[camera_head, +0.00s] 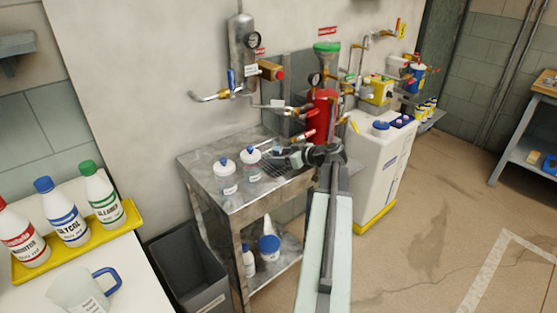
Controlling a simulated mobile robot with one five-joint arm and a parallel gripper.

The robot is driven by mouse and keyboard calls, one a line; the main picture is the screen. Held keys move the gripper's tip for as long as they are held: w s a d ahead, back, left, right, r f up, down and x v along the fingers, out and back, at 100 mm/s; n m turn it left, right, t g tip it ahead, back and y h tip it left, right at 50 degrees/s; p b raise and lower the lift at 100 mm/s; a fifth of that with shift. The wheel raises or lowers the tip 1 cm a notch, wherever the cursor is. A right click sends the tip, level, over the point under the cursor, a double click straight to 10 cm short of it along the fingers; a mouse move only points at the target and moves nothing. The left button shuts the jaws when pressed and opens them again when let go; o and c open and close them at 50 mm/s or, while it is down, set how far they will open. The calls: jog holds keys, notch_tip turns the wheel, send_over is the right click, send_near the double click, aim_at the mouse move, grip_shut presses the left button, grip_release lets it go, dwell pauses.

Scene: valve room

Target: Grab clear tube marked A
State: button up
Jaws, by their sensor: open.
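I cannot pick out a clear tube marked A with certainty in this view. A small pale object (277,150) shows right at the tip of my gripper, too small to read any mark. My gripper (282,157) points left over the grey metal table (238,197), near its dark grate. The jaws are open, and I cannot tell whether they touch anything. My arm hides part of the table's right side.
Two white jars with blue lids, a left one (225,177) and a right one (251,163), stand on the table. Behind are valves and a red cylinder (322,112). A white cabinet (378,165) stands right. Labelled bottles (68,212) and a jug (82,291) are at left.

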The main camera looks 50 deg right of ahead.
jog(key=shift+w+f, duration=0.3)
jog(key=shift+w, duration=0.2)
jog(key=shift+r, duration=0.1)
grip_shut()
jog(key=shift+r, duration=0.1)
